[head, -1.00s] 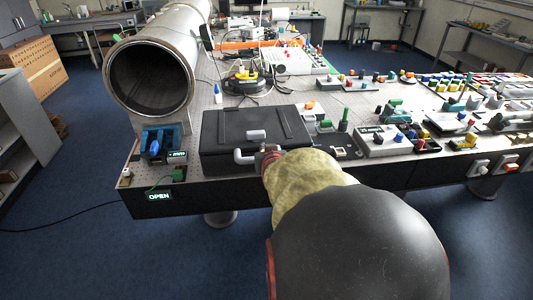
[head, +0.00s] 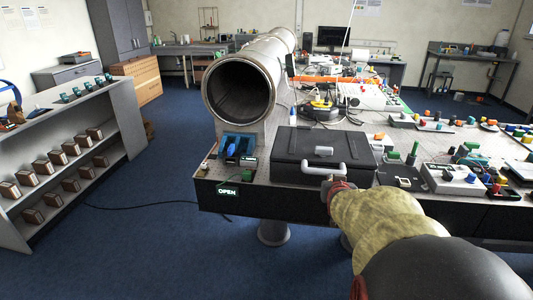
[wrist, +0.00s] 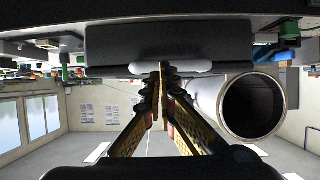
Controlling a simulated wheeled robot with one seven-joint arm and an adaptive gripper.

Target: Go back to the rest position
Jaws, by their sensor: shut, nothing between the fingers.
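My gripper (head: 332,186) is at the front edge of the table, just in front of and below the handle of a black case. In the wrist view my gripper (wrist: 162,72) has its two fingers together, with nothing seen between them. The pale bar handle (head: 322,170) is on the front of the black case (head: 295,146), whose lid is closed. In the wrist view, which looks upside down, the handle (wrist: 200,67) lies behind the fingertips; contact cannot be told. My arm runs from the lower right.
A large metal pipe (head: 268,62) stands left of and behind the case. A blue device (head: 236,146) and an "OPEN" display (head: 228,191) are at the table's left end. Small parts crowd the table's right.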

